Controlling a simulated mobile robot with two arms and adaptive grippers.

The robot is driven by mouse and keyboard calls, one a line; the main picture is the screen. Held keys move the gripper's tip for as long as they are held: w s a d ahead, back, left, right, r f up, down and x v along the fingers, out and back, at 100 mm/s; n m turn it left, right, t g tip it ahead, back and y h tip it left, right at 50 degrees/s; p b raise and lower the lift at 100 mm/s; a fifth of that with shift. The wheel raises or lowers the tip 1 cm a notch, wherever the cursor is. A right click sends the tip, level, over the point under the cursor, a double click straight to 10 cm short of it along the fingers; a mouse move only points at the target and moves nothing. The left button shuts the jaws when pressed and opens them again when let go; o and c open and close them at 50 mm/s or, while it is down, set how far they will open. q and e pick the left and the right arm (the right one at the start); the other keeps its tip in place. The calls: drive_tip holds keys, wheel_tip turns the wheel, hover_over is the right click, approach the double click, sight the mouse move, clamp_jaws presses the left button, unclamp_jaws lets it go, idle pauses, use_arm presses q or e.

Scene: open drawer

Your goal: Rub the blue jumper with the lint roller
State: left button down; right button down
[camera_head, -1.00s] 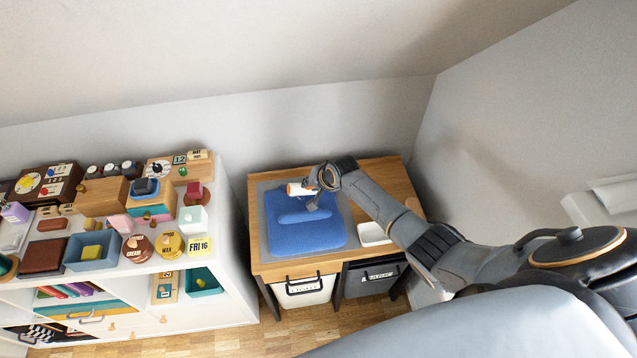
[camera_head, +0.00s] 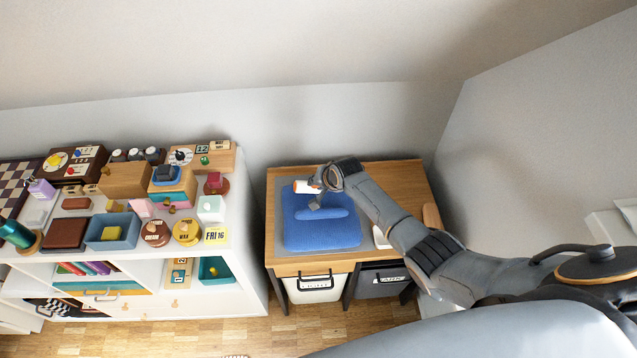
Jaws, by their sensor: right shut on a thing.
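The blue jumper (camera_head: 318,232) lies folded on a grey mat (camera_head: 279,216) on the wooden desk. My right gripper (camera_head: 316,194) is over the far part of the jumper. It is shut on the lint roller (camera_head: 302,187), which shows a white cylinder with an orange end. I cannot tell whether the roller touches the jumper. My left gripper is not in view.
A white tray (camera_head: 381,237) sits on the desk to the right of the mat, partly behind my arm. Under the desk are a white bin (camera_head: 315,290) and a dark bin (camera_head: 380,282). A crowded white shelf unit (camera_head: 205,304) stands to the left.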

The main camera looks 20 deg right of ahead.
drive_tip(key=shift+r+p, duration=2.85)
drive_tip(key=shift+r, duration=0.25)
drive_tip(key=shift+f, duration=0.1)
drive_tip(key=shift+r+p, duration=0.8)
drive_tip(key=shift+r, duration=0.75)
drive_tip(key=shift+w, duration=0.1)
